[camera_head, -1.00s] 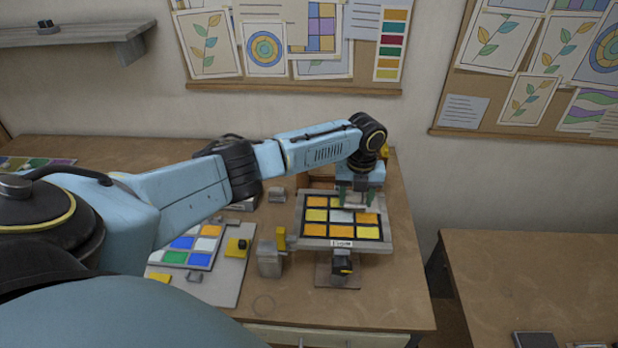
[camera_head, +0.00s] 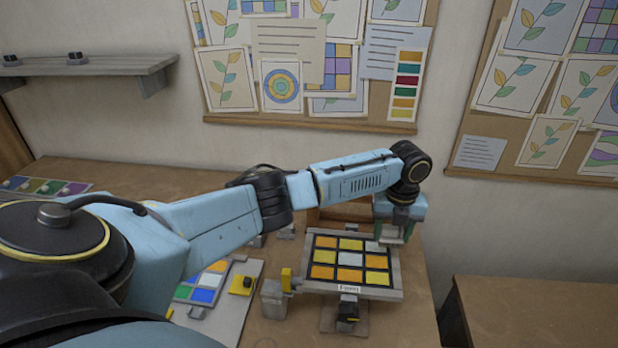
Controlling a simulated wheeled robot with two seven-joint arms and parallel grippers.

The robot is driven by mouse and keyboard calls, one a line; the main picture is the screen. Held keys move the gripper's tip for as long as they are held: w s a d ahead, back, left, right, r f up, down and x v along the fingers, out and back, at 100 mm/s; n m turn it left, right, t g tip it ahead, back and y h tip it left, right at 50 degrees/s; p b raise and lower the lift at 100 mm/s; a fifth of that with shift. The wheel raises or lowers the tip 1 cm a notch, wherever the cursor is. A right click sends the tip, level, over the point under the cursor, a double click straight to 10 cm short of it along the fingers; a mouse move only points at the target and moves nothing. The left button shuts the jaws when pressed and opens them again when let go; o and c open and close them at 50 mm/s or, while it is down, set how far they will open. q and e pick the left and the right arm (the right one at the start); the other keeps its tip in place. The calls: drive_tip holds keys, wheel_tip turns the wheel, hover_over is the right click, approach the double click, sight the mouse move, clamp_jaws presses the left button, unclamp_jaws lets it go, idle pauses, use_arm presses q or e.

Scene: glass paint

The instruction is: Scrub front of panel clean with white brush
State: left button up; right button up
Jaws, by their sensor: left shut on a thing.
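The panel (camera_head: 308,283) stands tilted in a grey frame on a small stand on the table. Its grid holds yellow, orange and white panes. A small label is on its lower edge. My left gripper (camera_head: 394,235) points down at the panel's upper right corner. It is shut on a pale thing, likely the white brush, which is mostly hidden between the fingers. I cannot tell whether its bristles touch the panel. My right gripper is not in view.
A grey block with a yellow part (camera_head: 274,297) stands left of the panel. A board with coloured panes (camera_head: 240,318) lies further left. A second table (camera_head: 540,315) stands at the right across a gap. A shelf (camera_head: 90,66) is on the wall.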

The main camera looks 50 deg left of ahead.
use_arm(q)
drive_tip(key=shift+w+r, duration=0.15)
drive_tip(key=shift+r, duration=2)
drive_tip(key=shift+f, duration=0.1)
